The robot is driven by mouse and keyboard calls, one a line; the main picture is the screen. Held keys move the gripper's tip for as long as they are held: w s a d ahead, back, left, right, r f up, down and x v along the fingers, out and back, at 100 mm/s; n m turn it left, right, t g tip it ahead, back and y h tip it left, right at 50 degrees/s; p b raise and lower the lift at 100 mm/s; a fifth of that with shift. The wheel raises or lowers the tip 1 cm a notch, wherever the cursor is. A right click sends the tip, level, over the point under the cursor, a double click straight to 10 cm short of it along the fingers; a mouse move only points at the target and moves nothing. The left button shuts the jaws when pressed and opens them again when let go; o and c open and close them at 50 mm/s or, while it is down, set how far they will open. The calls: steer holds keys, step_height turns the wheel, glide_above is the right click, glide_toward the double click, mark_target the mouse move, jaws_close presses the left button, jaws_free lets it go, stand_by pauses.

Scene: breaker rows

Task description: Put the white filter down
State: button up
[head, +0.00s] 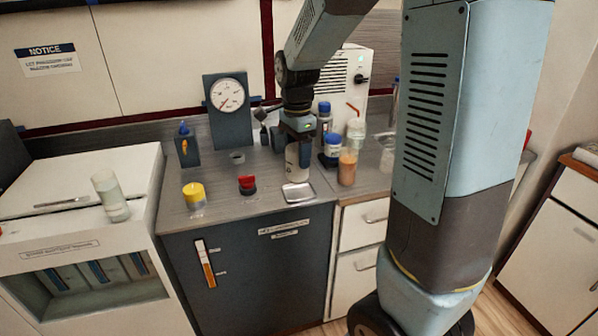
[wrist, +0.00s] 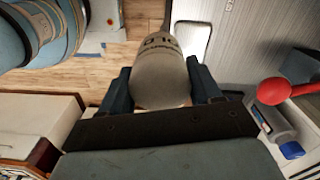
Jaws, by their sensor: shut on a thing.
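The white filter (head: 294,160) is a pale upright cylinder in the head view. It also shows in the wrist view (wrist: 160,75), with dark lettering near its far end. My gripper (head: 297,142) is shut on it, with one dark finger on each side in the wrist view. The filter's lower end is just behind a small silver tray (head: 298,193) in the head view. I cannot tell whether it touches the counter.
On the grey counter (head: 225,205) stand a yellow-lidded jar (head: 194,194), a red button (head: 247,184), a dial gauge (head: 227,94), an orange cup (head: 347,168) and a blue-lidded jar (head: 332,146). Bare counter lies between the red button and the tray.

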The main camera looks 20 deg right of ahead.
steer(key=w+d+f, duration=0.2)
steer(key=w+f, duration=0.3)
steer(key=w, duration=0.1)
steer(key=shift+d+f, duration=0.25)
steer(key=shift+f, duration=0.15)
steer(key=shift+w+d+f, duration=0.15)
steer(key=shift+w+f, duration=0.45)
steer(key=shift+f, duration=1.6)
steer(key=shift+f, duration=0.1)
steer(key=o, duration=1.1)
